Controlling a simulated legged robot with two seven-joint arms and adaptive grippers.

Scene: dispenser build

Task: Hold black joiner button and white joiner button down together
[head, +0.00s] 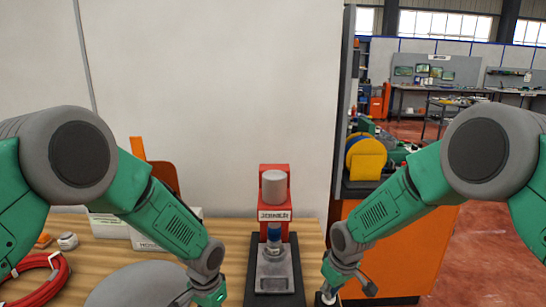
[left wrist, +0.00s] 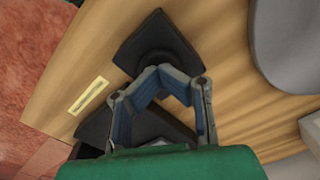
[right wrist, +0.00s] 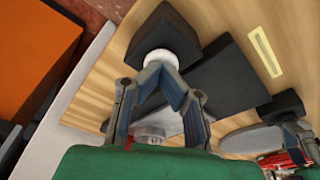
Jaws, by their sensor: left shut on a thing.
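The black joiner button (left wrist: 154,62) is a dark round knob on a black wedge-shaped base in the left wrist view. My left gripper (left wrist: 163,71) has its fingertips together at this button and is shut on it. The fingers hide part of the knob. The white joiner button (right wrist: 160,57) stands on a black block in the right wrist view. My right gripper (right wrist: 163,69) is shut, with its fingertips at the white button's near edge. In the head view, the right gripper (head: 345,278) is low beside the white button (head: 325,298), and the left gripper (head: 208,296) is partly cut off.
A red dispenser (head: 274,212) with a grey cylinder stands between my arms. A grey disc (head: 135,287) and a red cable coil (head: 40,280) lie at left. An orange cabinet (head: 400,255) is at right.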

